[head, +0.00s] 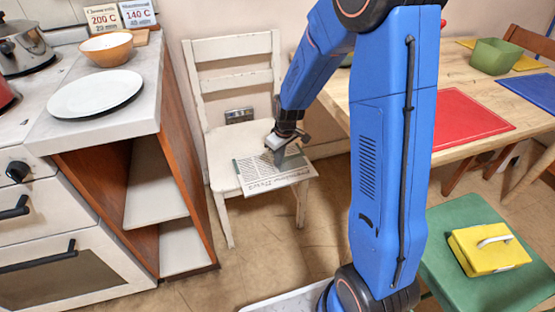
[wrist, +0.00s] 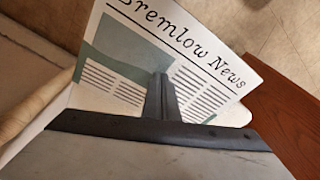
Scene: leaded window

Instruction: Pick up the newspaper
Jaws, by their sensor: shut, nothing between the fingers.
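The newspaper (head: 262,176) lies flat on the seat of a white wooden chair (head: 229,49), with its front edge sticking out past the seat. In the wrist view the newspaper (wrist: 185,50) shows its title "Bremlow News", columns of print and a grey-green picture. My gripper (head: 279,158) is over the newspaper's back right part, pointing down. In the wrist view my gripper's fingers (wrist: 161,98) are closed together with nothing between them, in front of the printed side. I cannot tell whether the fingertips touch the paper.
A counter with a white plate (head: 95,94) and an orange bowl (head: 107,48) stands left of the chair. A wooden table with a red mat (head: 458,117) is at the right. A green stool (head: 470,285) holds a yellow case (head: 488,249). Floor shows in front of the chair.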

